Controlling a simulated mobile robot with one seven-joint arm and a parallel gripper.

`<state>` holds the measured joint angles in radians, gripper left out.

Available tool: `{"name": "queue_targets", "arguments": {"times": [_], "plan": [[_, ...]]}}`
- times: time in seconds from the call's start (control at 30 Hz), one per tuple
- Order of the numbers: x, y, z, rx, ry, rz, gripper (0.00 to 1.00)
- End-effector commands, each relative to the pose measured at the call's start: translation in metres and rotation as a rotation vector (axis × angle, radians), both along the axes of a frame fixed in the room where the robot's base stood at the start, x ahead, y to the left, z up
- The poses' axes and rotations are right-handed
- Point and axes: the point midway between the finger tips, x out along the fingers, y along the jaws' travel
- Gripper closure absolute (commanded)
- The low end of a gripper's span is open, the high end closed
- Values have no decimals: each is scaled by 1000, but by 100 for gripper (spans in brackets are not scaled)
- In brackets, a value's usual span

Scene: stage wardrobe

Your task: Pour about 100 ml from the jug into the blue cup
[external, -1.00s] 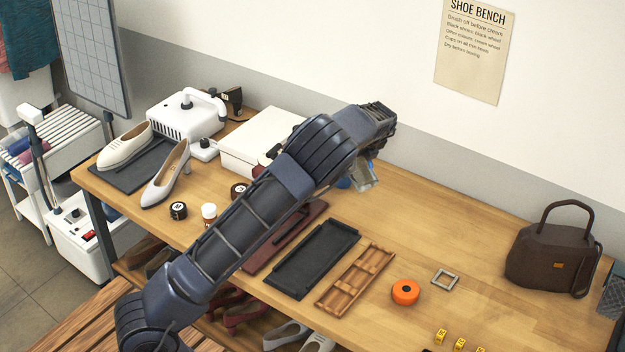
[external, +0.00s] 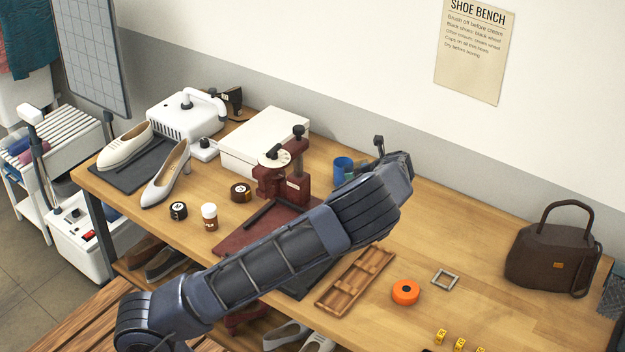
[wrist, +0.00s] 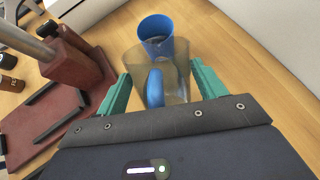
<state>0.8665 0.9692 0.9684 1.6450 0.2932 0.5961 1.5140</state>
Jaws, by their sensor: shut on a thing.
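The blue cup (external: 342,168) stands on the bench, just left of my forearm's end in the external view. In the wrist view the blue cup (wrist: 157,27) is beyond the jug, its mouth showing and its lower part seen through or behind the jug's rim. The clear jug (wrist: 178,80) with a blue handle (wrist: 154,88) is between the green fingers of my gripper (wrist: 157,82), which is shut on it. The handle faces the wrist camera. My arm hides the jug and fingers in the external view. Liquid level and any flow cannot be made out.
A dark red press (external: 290,184) stands left of the cup, its post close by in the wrist view. A white box (external: 265,140) is behind it. The bench's back middle is clear.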

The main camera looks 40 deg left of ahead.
Motion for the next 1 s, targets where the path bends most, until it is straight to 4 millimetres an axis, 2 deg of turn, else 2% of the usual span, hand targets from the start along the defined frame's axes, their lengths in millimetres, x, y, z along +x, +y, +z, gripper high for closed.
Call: {"name": "queue_targets", "arguments": {"times": [0.23,1.0], "plan": [[-4,-6,0,54,-25,0,64],[-4,-7,0,57,-27,1,64]]}}
